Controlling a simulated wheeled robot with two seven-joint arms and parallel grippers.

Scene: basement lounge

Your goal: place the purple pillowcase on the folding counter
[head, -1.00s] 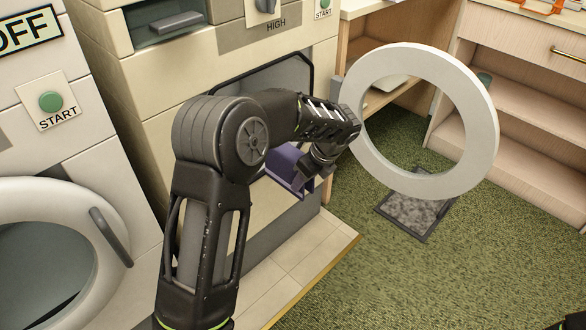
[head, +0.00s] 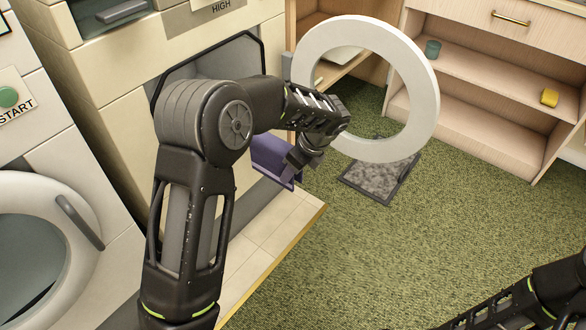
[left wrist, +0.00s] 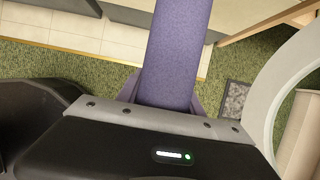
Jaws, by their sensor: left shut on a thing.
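The purple pillowcase (head: 272,158) hangs in front of the open machine in the head view, partly hidden behind my left arm. My left gripper (head: 297,165) is shut on it. In the left wrist view the pillowcase (left wrist: 174,52) is a long purple strip running up from the jaws, with green carpet and pale tiles behind it. Its far end is cut off by the picture edge. My right arm shows at the lower right of the head view, but its gripper is outside the picture. I cannot pick out the folding counter with certainty.
The machine's round white door (head: 424,92) stands open just right of my left gripper. A wooden shelf unit (head: 480,75) holds a teal cup (head: 432,48) and a yellow block (head: 549,97). Green carpet is clear in front.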

